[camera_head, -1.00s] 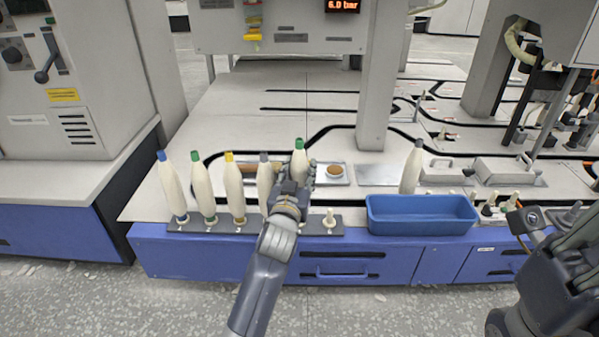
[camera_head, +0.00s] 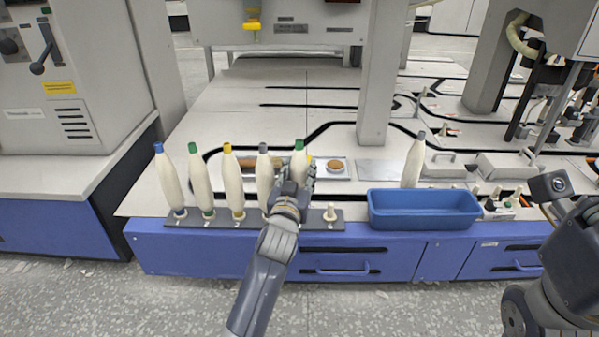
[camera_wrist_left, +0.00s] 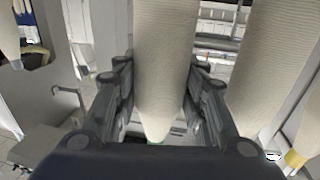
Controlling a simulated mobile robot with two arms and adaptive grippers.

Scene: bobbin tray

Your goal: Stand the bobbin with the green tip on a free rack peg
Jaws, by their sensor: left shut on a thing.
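My left gripper (camera_head: 300,182) is shut on a cream bobbin with a green tip (camera_head: 299,146). The bobbin is upright, and its tip is about level with the other tips in the row. In the left wrist view the held bobbin (camera_wrist_left: 163,70) sits between both fingers, with a bit of green at its lower end. The rack (camera_head: 310,225) runs along the table's front edge. A bare peg (camera_head: 330,212) stands right of the gripper. The gripper hides the held bobbin's foot, so I cannot tell whether it is on a peg.
Bobbins with blue (camera_head: 169,182), green (camera_head: 201,182), yellow (camera_head: 233,182) and grey (camera_head: 264,175) tips stand left of the held one, the grey one close by. A blue bin (camera_head: 425,222) is to the right, with another grey-tipped bobbin (camera_head: 413,162) behind it.

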